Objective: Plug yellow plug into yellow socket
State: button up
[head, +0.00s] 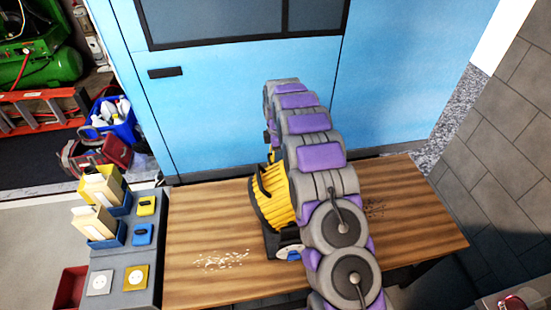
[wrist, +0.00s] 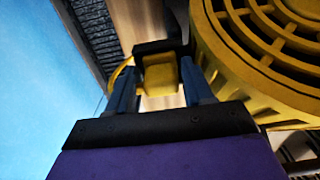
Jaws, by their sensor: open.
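The yellow plug (wrist: 160,75) is a block with a dark part above it in the wrist view. My gripper (wrist: 160,84) is open, with one blue finger on each side of the plug; I cannot tell if either touches it. A yellow cord (wrist: 121,72) shows beside the left finger. In the head view my arm hides the plug and most of my gripper. The yellow socket (head: 135,279) is a square plate with a pale round middle on the grey bench at left, well away from my arm. A white socket (head: 99,283) sits beside it.
A yellow ribbed machine (head: 271,197) stands on the wooden table (head: 200,225) beside my arm; its grille (wrist: 265,35) fills the wrist view's right. Yellow (head: 146,206) and blue (head: 142,235) switch-like blocks and open boxes sit on the bench. Pale crumbs (head: 221,260) lie on the table.

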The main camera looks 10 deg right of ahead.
jog(key=shift+r, duration=0.1)
jog(key=shift+a, duration=0.1)
jog(key=c, duration=0.7)
notch_tip(320, 180, up, 10)
jog(key=p, duration=0.2)
jog(key=shift+p, duration=0.3)
